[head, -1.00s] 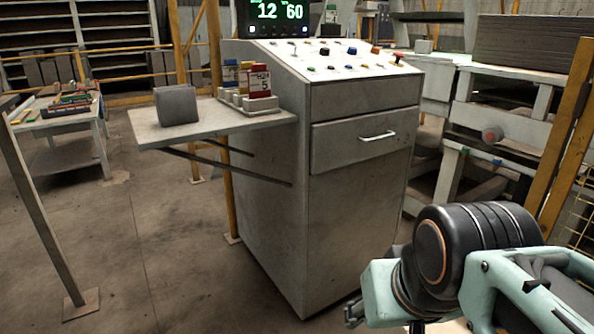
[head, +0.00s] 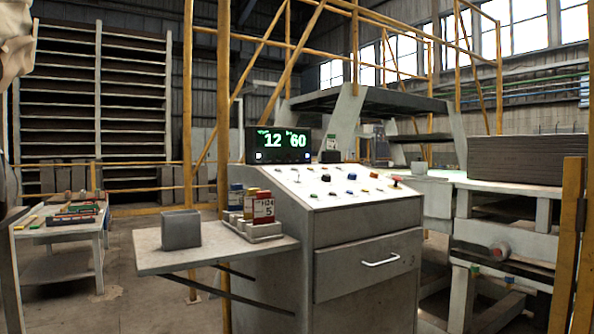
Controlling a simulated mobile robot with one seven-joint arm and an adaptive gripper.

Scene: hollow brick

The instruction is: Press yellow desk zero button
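The grey control desk (head: 335,235) stands right of centre in the head view. Its sloped white panel (head: 300,180) carries several small buttons and switches in blue, red, yellow or orange and dark colours. A small yellow-orange button (head: 374,175) shows near the panel's back right. The controls are too small to read any label, so I cannot tell which one is the zero button. A display (head: 278,145) behind the panel shows green-white digits 12 and 60. My gripper is out of view.
A shelf (head: 150,258) on the desk's left side holds a grey block (head: 181,230) and small coloured containers in a rack (head: 250,231). A red mushroom button (head: 397,181) sits at the panel's right edge. Yellow posts and railings stand behind. A grey bench (head: 520,185) is at right.

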